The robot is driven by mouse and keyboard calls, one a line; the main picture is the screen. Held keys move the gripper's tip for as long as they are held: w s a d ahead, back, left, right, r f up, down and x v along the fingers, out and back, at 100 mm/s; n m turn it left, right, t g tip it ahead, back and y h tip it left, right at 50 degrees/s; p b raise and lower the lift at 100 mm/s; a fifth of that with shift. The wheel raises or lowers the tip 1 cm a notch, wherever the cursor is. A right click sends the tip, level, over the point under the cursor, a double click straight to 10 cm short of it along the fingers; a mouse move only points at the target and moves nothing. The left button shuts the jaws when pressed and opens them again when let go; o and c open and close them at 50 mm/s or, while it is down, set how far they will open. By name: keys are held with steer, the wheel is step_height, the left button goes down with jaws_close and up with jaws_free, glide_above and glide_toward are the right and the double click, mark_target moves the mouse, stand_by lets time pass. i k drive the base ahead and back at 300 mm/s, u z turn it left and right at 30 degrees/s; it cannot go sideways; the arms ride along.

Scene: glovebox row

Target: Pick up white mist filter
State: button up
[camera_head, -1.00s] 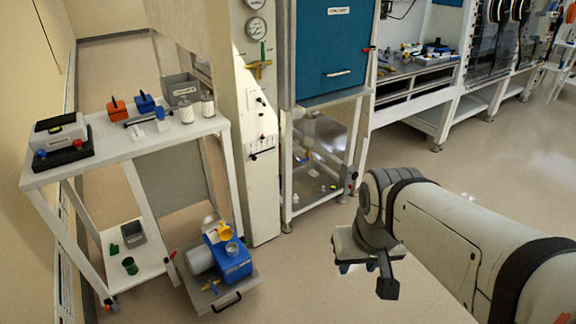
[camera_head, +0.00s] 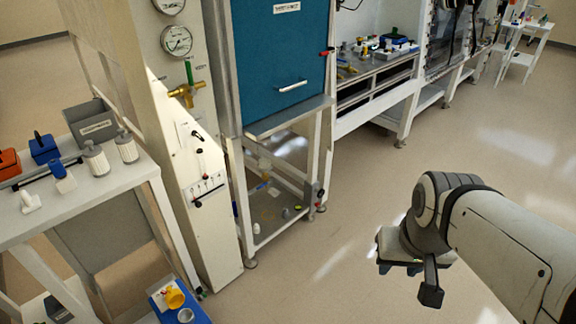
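Two small whitish canisters with narrower tops stand upright side by side on the white cart (camera_head: 105,187) at the left. One is the left canister (camera_head: 95,159), the other the right canister (camera_head: 126,147). Either may be the white mist filter; I cannot tell which. My gripper (camera_head: 408,272) hangs over bare floor at the lower right, well apart from the cart. Nothing shows in it, and its finger opening cannot be made out from this angle.
A grey bin (camera_head: 92,124), a blue item (camera_head: 43,148) and an orange item (camera_head: 8,163) are on the cart. A white gauge panel (camera_head: 190,180) and teal cabinet (camera_head: 275,65) stand beyond. Open floor lies between cabinet and arm.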

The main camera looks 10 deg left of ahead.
mark_target(257, 228)
steer(key=i, duration=0.95)
steer(key=u, duration=0.55)
steer(key=i, duration=0.55)
steer(key=u, duration=0.45)
steer(key=k, duration=0.85)
steer(key=u, duration=0.2)
steer(key=i, duration=0.8)
steer(key=z, duration=0.1)
